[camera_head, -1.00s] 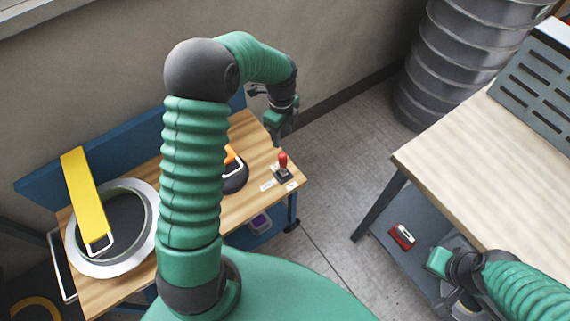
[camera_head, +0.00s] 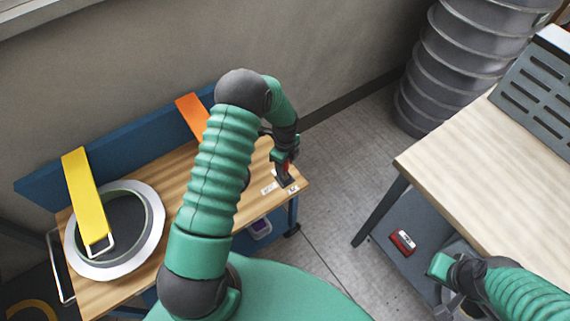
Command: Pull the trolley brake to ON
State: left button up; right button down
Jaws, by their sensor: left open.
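The trolley (camera_head: 120,285) has a wooden top and stands at the left. The brake lever (camera_head: 285,169) with its red knob is at the top's right end, on a dark base. Small white labels (camera_head: 269,188) lie beside the base. My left gripper (camera_head: 284,164) is open at the knob, with its fingers on either side and hiding most of it. I cannot tell if they touch it. The lever's tilt is hard to read. My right gripper (camera_head: 437,266) is at the lower right, away from the trolley; its jaws are too small to judge.
A round mould (camera_head: 150,225) with a yellow strap (camera_head: 82,190) sits on the trolley. An orange strap (camera_head: 192,117) hangs over the blue back panel (camera_head: 145,137). A pale workbench (camera_head: 480,170) with a red object (camera_head: 402,241) on its shelf stands right. Grey floor lies between.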

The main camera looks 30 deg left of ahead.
pick_arm(q)
jog(key=shift+a, duration=0.2)
jog(key=c, duration=0.6)
grip_shut()
jog(key=shift+d, duration=0.1)
jog(key=shift+w, duration=0.1)
